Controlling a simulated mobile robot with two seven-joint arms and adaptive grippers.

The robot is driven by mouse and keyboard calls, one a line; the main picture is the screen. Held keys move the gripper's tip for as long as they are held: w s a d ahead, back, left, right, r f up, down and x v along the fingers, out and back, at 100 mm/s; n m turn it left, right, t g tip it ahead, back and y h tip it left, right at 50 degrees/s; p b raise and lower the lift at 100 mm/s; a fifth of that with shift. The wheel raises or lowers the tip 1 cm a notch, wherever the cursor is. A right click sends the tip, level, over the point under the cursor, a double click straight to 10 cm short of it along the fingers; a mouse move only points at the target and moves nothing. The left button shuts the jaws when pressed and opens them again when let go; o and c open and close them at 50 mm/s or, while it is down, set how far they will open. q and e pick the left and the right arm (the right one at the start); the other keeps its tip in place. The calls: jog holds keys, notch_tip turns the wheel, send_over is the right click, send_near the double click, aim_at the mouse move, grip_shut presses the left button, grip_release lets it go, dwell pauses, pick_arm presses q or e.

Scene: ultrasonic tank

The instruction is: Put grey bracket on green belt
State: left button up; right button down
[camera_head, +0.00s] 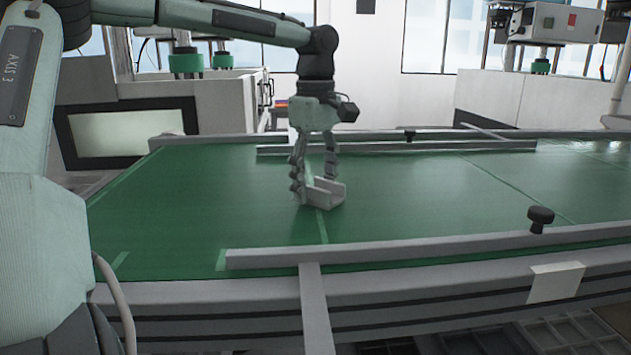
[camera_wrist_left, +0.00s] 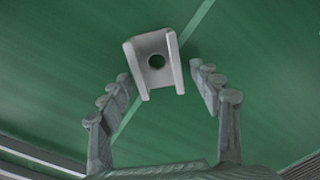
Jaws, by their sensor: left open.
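The grey bracket (camera_head: 326,191) is a small U-shaped channel that rests on the green belt (camera_head: 420,200). In the left wrist view the bracket (camera_wrist_left: 154,62) shows a round hole in its base, with its two side walls turned up. My left gripper (camera_head: 315,190) reaches down from above, right at the bracket. Its fingers (camera_wrist_left: 166,88) are spread, with the near end of the bracket between or just beyond their tips and a gap on the right side. On the left, the fingertip looks very close to the bracket; I cannot tell if they touch. My right gripper is not in view.
A grey guide rail (camera_head: 400,246) runs along the belt's near side and another rail (camera_head: 400,147) along the far side. A black knob (camera_head: 540,214) stands up at the near right. The belt to the right of the bracket is clear.

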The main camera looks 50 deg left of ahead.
pick_arm(q)
notch_tip(320, 180, up, 12)
dwell(0.6)
jog(key=shift+c, duration=0.3)
dwell(2.1)
